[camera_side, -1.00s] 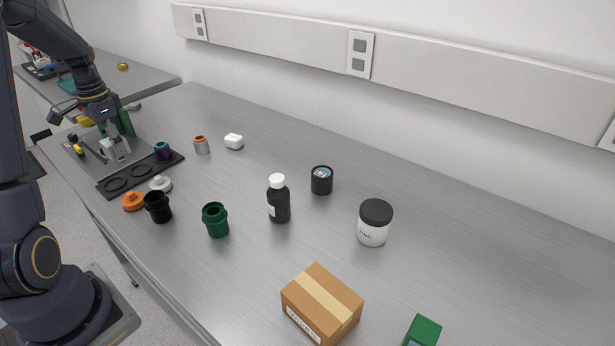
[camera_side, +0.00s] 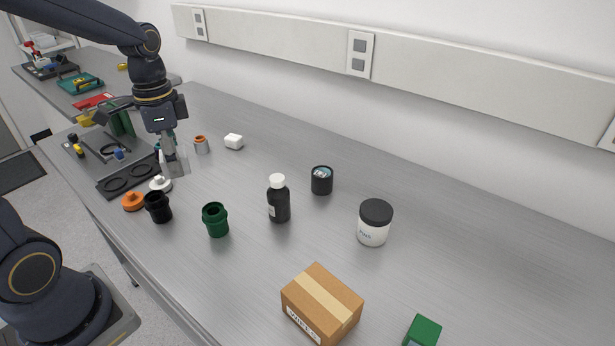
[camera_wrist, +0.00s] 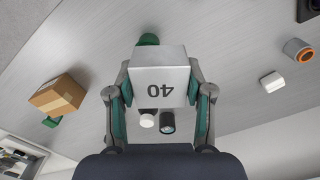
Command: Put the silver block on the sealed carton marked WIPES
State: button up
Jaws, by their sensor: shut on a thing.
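My gripper (camera_wrist: 160,98) is shut on the silver block (camera_wrist: 160,70), which bears the number 40 in the wrist view. In the side view my gripper (camera_side: 170,150) holds the silver block (camera_side: 176,163) above the bench, near the right end of the black holder with round openings. The brown carton (camera_side: 322,304) with a tape strip and a partly readable white label stands at the front of the bench, well to the right of the gripper. The carton also shows at the left of the wrist view (camera_wrist: 58,95). Its top is bare.
Between gripper and carton stand a black cup (camera_side: 158,207), a green cup (camera_side: 215,220), a dark bottle with white cap (camera_side: 279,200) and a black container (camera_side: 322,181). A white jar with black lid (camera_side: 374,224) and a green box (camera_side: 422,331) are near the carton.

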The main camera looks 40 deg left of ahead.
jog(key=s+d+r+m, duration=0.1)
jog(key=s+d+m, duration=0.3)
jog(key=d, duration=0.5)
jog(key=s+d+r+m, duration=0.1)
jog(key=s+d+m, duration=0.25)
jog(key=d, duration=0.55)
jog(key=s+d+r+m, duration=0.1)
jog(key=s+d+m, duration=0.3)
jog(key=d, duration=0.5)
send_over(322, 296)
jog(key=shift+m, duration=0.35)
jog(key=f, duration=0.8)
jog(key=shift+s+a+f, duration=0.1)
jog(key=shift+s+a, duration=0.25)
jog(key=shift+s, duration=0.05)
jog(key=shift+w+d+f, duration=0.25)
jog(key=shift+w+f, duration=0.1)
jog(key=shift+f, duration=0.15)
jog(key=shift+w+f, duration=0.15)
jog(key=shift+f, duration=1.5)
jog(key=shift+f, duration=0.1)
jog(key=o, duration=1.4)
